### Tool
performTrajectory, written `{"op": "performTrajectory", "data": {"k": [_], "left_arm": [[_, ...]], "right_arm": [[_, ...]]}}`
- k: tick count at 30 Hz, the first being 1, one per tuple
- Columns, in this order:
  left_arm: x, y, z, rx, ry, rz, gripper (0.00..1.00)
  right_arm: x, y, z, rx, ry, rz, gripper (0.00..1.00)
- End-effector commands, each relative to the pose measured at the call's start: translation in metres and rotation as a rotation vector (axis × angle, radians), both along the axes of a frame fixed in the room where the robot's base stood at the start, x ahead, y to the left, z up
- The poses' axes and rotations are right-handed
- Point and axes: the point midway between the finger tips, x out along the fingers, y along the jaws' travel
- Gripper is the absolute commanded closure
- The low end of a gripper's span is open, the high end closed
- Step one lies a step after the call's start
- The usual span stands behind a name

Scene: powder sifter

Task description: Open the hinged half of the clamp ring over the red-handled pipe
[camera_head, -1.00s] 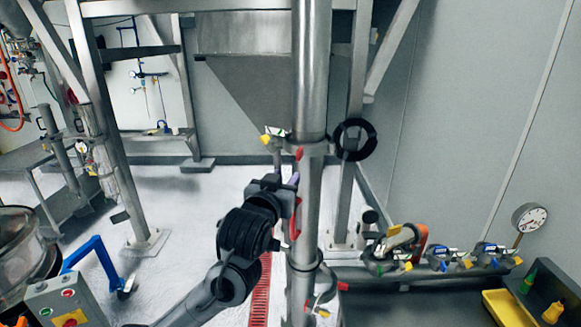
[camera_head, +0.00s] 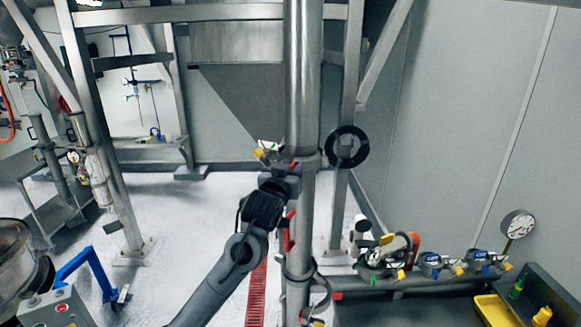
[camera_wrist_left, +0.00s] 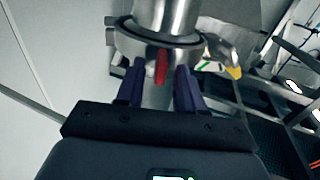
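The upright steel pipe (camera_head: 303,85) runs down the middle of the head view, with a red handle (camera_head: 289,232) on its lower section. The clamp ring (camera_head: 310,161) wraps the pipe joint above that handle and looks closed. A yellow-tipped lever (camera_wrist_left: 233,72) sticks out from the ring on the right in the left wrist view. My left gripper (camera_head: 282,172) is up at the ring from the front left. In the left wrist view its dark purple fingers (camera_wrist_left: 161,82) stand apart, with a red tab (camera_wrist_left: 161,65) between them and no visible contact. My right gripper is not in view.
A black ring (camera_head: 347,146) is just right of the pipe. Several other clamps (camera_head: 435,263) and a gauge (camera_head: 518,224) are at the lower right, by a yellow tray (camera_head: 492,310).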

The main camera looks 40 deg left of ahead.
Motion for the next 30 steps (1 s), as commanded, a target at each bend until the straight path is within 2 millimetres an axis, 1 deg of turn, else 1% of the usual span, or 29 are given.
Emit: {"op": "performTrajectory", "data": {"k": [9, 10, 17, 30], "left_arm": [[0.0023, 0.0006, -0.0003, 0.000, -0.001, -0.001, 0.63], [0.0023, 0.0006, -0.0003, 0.000, -0.001, -0.001, 0.64], [0.0022, 0.0007, -0.0003, 0.000, 0.000, -0.001, 1.00], [0.0021, 0.0006, -0.0002, 0.000, 0.000, -0.001, 1.00]], "right_arm": [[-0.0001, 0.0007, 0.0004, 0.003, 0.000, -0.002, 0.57], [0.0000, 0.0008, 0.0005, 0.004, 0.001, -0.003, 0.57], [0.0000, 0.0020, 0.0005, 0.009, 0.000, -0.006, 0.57], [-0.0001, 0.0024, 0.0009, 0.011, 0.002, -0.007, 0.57]]}}
